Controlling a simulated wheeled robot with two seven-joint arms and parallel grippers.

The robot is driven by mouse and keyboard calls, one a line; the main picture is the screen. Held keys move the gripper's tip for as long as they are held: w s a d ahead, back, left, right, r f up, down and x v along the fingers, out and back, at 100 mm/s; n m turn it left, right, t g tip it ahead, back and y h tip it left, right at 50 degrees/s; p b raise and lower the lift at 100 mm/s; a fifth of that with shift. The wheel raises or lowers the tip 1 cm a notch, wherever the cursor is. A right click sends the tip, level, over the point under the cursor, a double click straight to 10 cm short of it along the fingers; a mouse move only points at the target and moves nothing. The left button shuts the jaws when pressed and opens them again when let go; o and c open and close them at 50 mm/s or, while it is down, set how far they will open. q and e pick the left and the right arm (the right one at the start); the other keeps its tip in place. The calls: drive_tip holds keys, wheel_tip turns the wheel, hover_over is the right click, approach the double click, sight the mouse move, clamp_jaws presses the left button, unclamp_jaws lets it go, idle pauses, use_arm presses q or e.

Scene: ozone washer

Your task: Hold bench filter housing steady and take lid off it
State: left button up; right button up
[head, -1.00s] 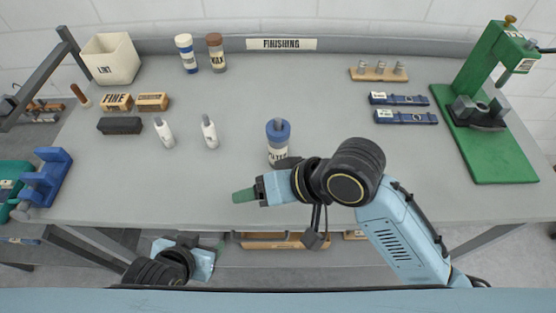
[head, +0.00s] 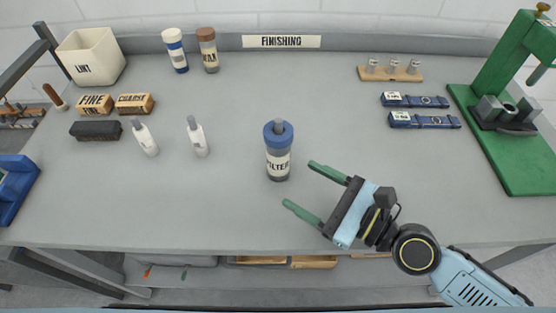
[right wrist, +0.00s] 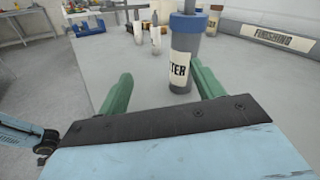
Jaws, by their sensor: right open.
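The filter housing (head: 278,164) stands upright near the middle of the bench, a dark cylinder with a cream label. Its blue lid (head: 278,132) with a grey knob sits on top. My right gripper (head: 299,185) is open and empty, with green fingers, to the right of the housing and nearer the front edge, apart from it. My left gripper is out of view.
Two small white bottles (head: 197,140) stand left of the housing. Brush blocks (head: 95,103), a lint bin (head: 92,56) and two jars (head: 175,50) are farther left and back. Blue calipers (head: 425,121) and a green press (head: 500,110) are at right. Bench around the housing is clear.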

sight(285, 158)
drive_tip(key=d+m, duration=0.1)
drive_tip(key=w+d+f+m+t, duration=0.1)
drive_tip(key=m, duration=0.1)
drive_tip(key=shift+w+d+h, duration=0.1)
drive_tip(key=shift+h, duration=0.2)
drive_tip(key=shift+w+d+m+t, duration=0.1)
drive_tip(key=shift+w+m+t, duration=0.05)
drive_tip(key=shift+m+t, duration=0.2)
drive_tip(key=shift+w+a+r, duration=0.15)
drive_tip(key=shift+w+a, duration=0.05)
drive_tip(key=shift+w, duration=0.05)
drive_tip(key=p+x, duration=0.2)
drive_tip(key=x, duration=0.4)
drive_tip(key=shift+w+a, duration=0.2)
drive_tip(key=shift+a, duration=0.1)
drive_tip(key=shift+p+x, duration=0.45)
drive_tip(key=shift+x, duration=2.5)
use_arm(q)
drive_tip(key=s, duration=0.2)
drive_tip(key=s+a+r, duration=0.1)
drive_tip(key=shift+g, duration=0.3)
use_arm(e)
drive_tip(key=shift+w+d, duration=0.15)
drive_tip(key=shift+d, duration=0.05)
drive_tip(key=shift+c, duration=0.4)
